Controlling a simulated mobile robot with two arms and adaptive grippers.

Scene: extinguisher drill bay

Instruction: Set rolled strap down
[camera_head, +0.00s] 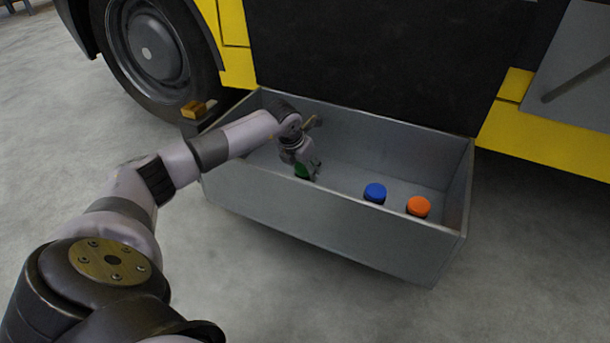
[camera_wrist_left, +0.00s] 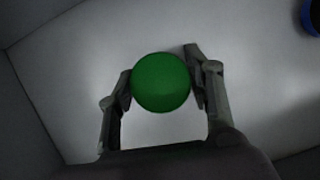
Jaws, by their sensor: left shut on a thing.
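A green rolled strap (camera_wrist_left: 161,82) sits between the fingers of my left gripper (camera_wrist_left: 160,88) in the left wrist view, which is shut on it. In the head view the left gripper (camera_head: 304,176) reaches down inside a grey open box (camera_head: 330,217), and only a bit of the green strap (camera_head: 301,170) shows below it. The pale box floor lies beneath the strap; whether the strap touches it I cannot tell. My right gripper is not in view.
A blue roll (camera_head: 375,193) and an orange roll (camera_head: 418,206) stand in the box, right of my gripper; the blue one shows at the top right of the left wrist view (camera_wrist_left: 312,14). A yellow vehicle (camera_head: 540,147) with a black tyre (camera_head: 150,55) stands behind the box.

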